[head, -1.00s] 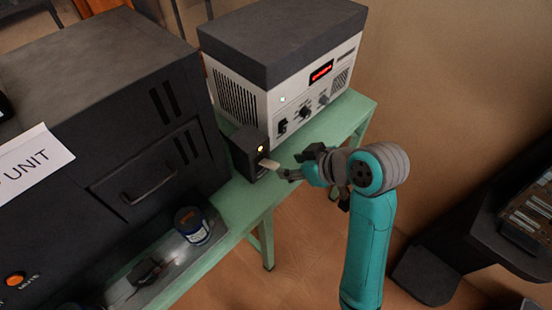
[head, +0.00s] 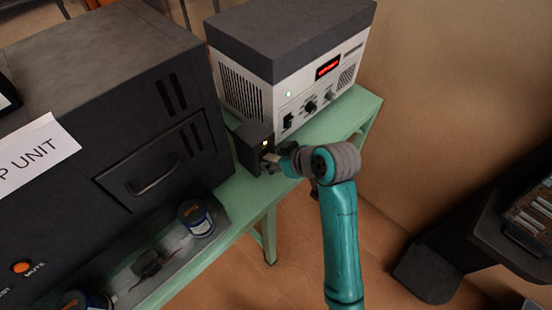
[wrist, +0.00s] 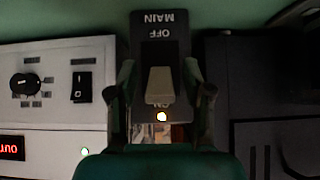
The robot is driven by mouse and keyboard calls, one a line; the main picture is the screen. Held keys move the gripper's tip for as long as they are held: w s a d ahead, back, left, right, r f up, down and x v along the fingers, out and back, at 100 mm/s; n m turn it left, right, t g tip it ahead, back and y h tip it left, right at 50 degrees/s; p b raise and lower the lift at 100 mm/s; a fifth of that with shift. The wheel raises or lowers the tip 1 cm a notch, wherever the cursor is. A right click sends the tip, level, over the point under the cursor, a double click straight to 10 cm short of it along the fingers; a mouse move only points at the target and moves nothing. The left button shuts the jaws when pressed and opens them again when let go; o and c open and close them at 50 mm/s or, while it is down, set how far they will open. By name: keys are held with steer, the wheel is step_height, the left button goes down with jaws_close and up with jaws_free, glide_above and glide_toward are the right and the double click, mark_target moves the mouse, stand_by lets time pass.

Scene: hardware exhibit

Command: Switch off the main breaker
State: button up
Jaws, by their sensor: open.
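The main breaker is a small dark box (head: 252,136) on the green bench, with a lit lamp (head: 265,143) on its front. In the wrist view, upside down, its plate (wrist: 151,30) reads MAIN and OFF, with a partly covered ON label near the lamp. The pale lever (wrist: 159,85) reaches toward the ON end. My gripper (head: 272,161) is at the box's front. In the wrist view its open fingers (wrist: 159,82) stand on either side of the lever. I cannot tell whether they touch it.
A white instrument (head: 297,100) with a red display stands right of the breaker. A large black cabinet (head: 110,110) with a handle stands left. Open floor lies in front of the green bench (head: 345,115).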

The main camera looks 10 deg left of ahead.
steer(key=shift+c, duration=0.3)
jaws_close()
steer(key=shift+s+d+f+t+y, duration=0.15)
steer(key=shift+f+t+y, duration=0.15)
steer(key=shift+y, duration=0.15)
steer(key=shift+s+d+f+t+y, duration=0.1)
steer(key=shift+f+t+y, duration=0.2)
steer(key=shift+y, duration=0.15)
steer(key=shift+f+t+y, duration=0.6)
steer(key=shift+t+y, duration=0.2)
steer(key=shift+y, duration=0.2)
steer(key=f+t+y, duration=0.1)
steer(key=t+y, duration=0.1)
steer(key=shift+w+f+y, duration=0.1)
steer(key=shift+f+y, duration=0.05)
steer(key=shift+y, duration=0.25)
steer(key=shift+w+a+f+t+y, duration=0.15)
steer(key=shift+f+t+y, duration=0.2)
steer(key=shift+t+y, duration=0.3)
steer(key=shift+w+a+f+t+y, duration=0.15)
steer(key=shift+f+t+y, duration=0.15)
steer(key=shift+t+y, duration=0.35)
steer(key=shift+y, duration=0.3)
